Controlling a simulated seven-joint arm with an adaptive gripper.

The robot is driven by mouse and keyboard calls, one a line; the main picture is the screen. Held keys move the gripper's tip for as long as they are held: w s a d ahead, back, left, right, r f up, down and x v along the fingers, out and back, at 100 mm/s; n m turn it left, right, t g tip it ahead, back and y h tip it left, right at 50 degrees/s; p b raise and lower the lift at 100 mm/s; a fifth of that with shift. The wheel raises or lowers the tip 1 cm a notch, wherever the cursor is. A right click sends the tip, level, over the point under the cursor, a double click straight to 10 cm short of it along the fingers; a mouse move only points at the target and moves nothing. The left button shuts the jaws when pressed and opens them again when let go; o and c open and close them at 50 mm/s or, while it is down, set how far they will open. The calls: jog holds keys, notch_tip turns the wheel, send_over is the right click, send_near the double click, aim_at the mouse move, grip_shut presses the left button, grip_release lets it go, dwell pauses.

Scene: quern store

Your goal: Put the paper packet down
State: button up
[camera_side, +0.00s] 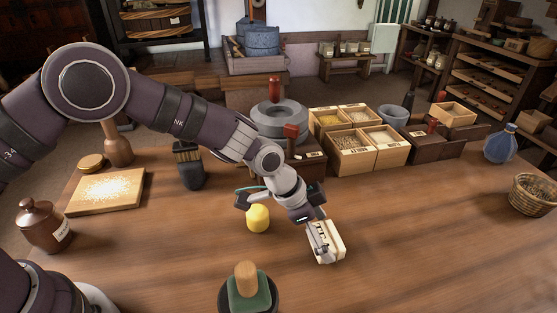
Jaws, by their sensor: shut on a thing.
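The paper packet (332,248) is a small cream block with dark markings on its label. It is at the front middle of the wooden table (430,240). My gripper (318,238) reaches down to it from the upper left and is shut on it. The fingers cover part of the packet's left and upper side. I cannot tell whether the packet's underside touches the table or is slightly above it.
A yellow pot (258,218) stands just left of my gripper. A green block with a wooden knob (248,285) is at the front. Grain boxes (367,152) and a quern (280,122) stand behind. A blue bottle (500,144) and basket (533,194) are right. The table right of the packet is clear.

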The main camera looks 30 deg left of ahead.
jog(key=shift+f, duration=0.55)
jog(key=shift+f, duration=0.1)
jog(key=o, duration=1.1)
jog(key=s+a+r+n+t+y, duration=0.15)
jog(key=s+a+r, duration=0.25)
jog(key=a+r, duration=0.4)
jog(key=s+a+r+n+y, duration=0.1)
jog(key=s+a+r+n, duration=0.2)
jog(key=a+r, duration=0.45)
jog(key=s+a+r+n+y, duration=0.1)
jog(key=s+a+r+n, duration=0.1)
jog(key=s, duration=0.3)
jog(key=s+a+r+n+y, duration=0.1)
jog(key=s+a+r+n, duration=0.1)
jog(key=s+a+n, duration=0.2)
jog(key=shift+s+a+n, duration=0.15)
jog(key=shift+s+n, duration=0.3)
jog(key=shift+s, duration=0.3)
